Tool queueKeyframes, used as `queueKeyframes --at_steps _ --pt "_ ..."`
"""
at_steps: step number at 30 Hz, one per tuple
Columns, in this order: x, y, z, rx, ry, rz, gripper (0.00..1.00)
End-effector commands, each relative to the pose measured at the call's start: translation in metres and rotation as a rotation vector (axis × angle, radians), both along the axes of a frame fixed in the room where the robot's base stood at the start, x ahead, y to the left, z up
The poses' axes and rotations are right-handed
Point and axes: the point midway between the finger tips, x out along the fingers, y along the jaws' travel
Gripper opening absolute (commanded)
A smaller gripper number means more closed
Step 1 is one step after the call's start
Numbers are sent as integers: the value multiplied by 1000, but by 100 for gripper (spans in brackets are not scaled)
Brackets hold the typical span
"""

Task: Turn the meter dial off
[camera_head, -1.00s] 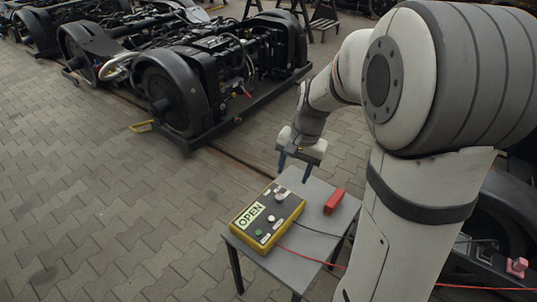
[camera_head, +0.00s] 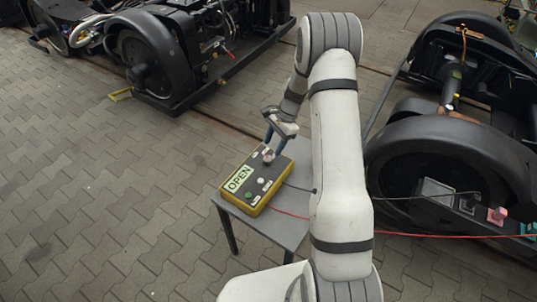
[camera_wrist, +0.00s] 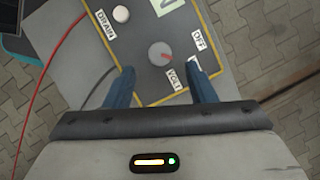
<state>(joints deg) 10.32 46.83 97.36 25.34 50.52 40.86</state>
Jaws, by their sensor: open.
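The meter (camera_head: 262,191) is a yellow box with a dark grey face and a panel reading OPEN, lying on a small grey table. Its round grey dial (camera_wrist: 161,54) shows in the wrist view, with a red mark on the side towards the VOLT label (camera_wrist: 177,79). The OFF label (camera_wrist: 199,40) is to the right of the dial. My gripper (camera_wrist: 162,84) is open and empty, its two blue fingers spread wide, just short of the dial in that view. In the head view my gripper (camera_head: 274,143) is over the meter's far end, close by the dial (camera_head: 268,155).
The face also has a white DRAIN knob (camera_wrist: 121,14) and a green button (camera_head: 249,195). A red cable (camera_head: 290,214) and a dark cable run from the meter to the right. The table (camera_head: 290,233) has bare room at front. Bogies stand behind and at right.

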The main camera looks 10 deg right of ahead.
Motion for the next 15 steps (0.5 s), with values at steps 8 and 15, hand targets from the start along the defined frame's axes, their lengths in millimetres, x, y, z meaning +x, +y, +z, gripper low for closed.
queueKeyframes --at_steps 8,15 --pt "-7 16 -40 1 3 2 50" --pt "-8 21 -51 0 0 2 50"
